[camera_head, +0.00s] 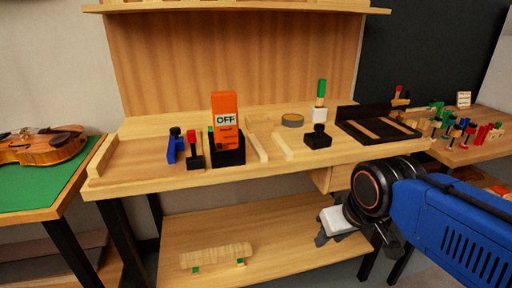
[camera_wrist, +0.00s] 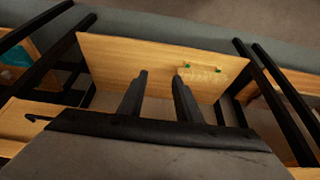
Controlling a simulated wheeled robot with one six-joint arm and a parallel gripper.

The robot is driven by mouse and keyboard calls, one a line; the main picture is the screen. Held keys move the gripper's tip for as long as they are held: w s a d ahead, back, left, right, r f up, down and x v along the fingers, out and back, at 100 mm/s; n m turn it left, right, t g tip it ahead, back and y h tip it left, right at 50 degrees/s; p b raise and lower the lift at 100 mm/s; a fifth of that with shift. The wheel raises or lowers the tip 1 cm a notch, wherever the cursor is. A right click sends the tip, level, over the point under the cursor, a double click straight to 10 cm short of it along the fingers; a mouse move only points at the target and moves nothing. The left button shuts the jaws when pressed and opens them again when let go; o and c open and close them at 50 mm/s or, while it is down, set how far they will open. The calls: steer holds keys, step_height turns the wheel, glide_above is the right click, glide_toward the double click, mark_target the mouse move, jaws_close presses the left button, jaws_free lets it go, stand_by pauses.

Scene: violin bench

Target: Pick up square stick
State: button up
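Two pale square-section wooden sticks lie on the bench top in the head view: a longer one (camera_head: 258,148) beside the orange box and a shorter one (camera_head: 283,147) to its right. I cannot tell which is the square stick. Pale strips (camera_head: 380,128) also show in the black tray at the right. My gripper (camera_head: 331,238) is low in front of the bench, below the top and well apart from these sticks. In the wrist view my gripper (camera_wrist: 160,78) has its two dark fingers apart with nothing between them.
A wooden piece with green feet (camera_head: 216,256) lies on the lower shelf (camera_head: 290,225), also seen in the wrist view (camera_wrist: 200,72).

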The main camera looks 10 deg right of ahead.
steer(key=shift+o, duration=1)
steer(key=w+a+r+g, duration=0.2)
steer(key=w+a+r, duration=0.2)
steer(key=w+r, duration=0.6)
steer(key=w+a+r+g, duration=0.1)
steer(key=w+a+r, duration=0.2)
steer(key=w+r, duration=0.7)
steer(key=w+a+r+g, duration=0.2)
steer(key=w+a+r, duration=0.2)
steer(key=w+r, duration=0.6)
glide_above(257, 144)
steer(key=f, duration=1.1)
steer(key=shift+w+f, duration=0.1)
steer(key=shift+w, duration=0.25)
steer(key=shift+s+f, duration=0.2)
steer(key=shift+f, duration=2.35)
steer(key=shift+c, duration=0.3)
jaws_close()
